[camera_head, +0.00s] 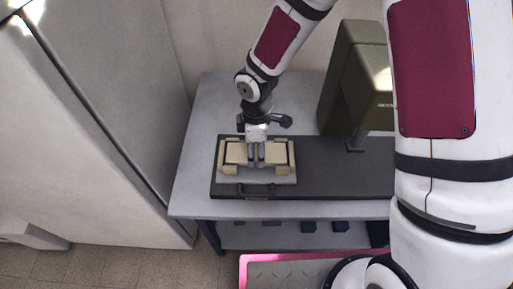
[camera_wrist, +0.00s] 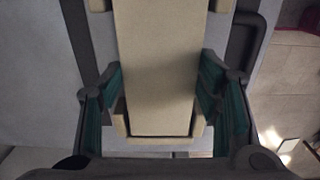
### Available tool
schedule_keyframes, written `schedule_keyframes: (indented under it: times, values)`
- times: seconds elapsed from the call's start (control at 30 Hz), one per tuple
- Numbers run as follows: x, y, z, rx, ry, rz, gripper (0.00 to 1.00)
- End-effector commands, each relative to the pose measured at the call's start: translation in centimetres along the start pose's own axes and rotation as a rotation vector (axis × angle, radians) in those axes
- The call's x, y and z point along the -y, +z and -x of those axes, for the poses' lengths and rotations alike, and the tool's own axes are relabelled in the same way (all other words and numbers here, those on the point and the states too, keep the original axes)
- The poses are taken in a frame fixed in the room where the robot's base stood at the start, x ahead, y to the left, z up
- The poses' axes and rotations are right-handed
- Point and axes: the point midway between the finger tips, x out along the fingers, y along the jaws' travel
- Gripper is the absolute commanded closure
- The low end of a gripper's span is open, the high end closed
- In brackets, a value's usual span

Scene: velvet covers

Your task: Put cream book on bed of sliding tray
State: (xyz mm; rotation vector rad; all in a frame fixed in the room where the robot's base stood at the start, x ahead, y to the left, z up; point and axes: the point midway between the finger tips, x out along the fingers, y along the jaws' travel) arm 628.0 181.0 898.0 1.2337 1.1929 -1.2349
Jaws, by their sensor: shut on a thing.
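The cream book (camera_head: 236,153) lies flat and level in the head view, between tan corner blocks (camera_head: 291,158) on the bed of the sliding tray (camera_head: 262,179). My gripper (camera_head: 256,163) points down at the book's middle and is shut across it. In the wrist view the book (camera_wrist: 162,60) runs lengthwise between my teal-padded fingers, and my gripper (camera_wrist: 160,105) straddles it. Tan blocks (camera_wrist: 135,120) show at the book's near end. Whether the book's underside touches the bed is hidden.
The tray sits on a dark base plate (camera_head: 345,180) on a grey table (camera_head: 200,150). An olive machine head and column (camera_head: 345,75) stand to the right. A pale cabinet (camera_head: 80,150) is at left. The tray has a dark front handle (camera_head: 256,191).

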Motion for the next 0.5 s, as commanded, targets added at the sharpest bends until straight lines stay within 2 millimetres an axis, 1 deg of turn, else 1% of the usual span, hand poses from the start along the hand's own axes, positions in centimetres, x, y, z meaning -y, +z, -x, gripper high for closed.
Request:
schedule_keyframes:
  times: [0.13, 0.27, 0.3, 0.37, 0.4, 0.5]
  values:
    - [-0.04, -0.01, 0.07, -0.001, 0.001, 0.000, 0.74]
    - [-0.06, -0.01, -0.27, 0.000, 0.001, 0.001, 0.74]
    - [-0.04, 0.00, -0.28, 0.000, 0.001, 0.001, 0.38]
    - [-0.02, 0.00, -0.24, 0.000, 0.001, 0.000, 0.24]
    - [-0.02, 0.01, -0.24, 0.000, 0.001, 0.000, 0.22]
    - [-0.02, 0.01, -0.23, 0.000, 0.001, 0.000, 0.22]
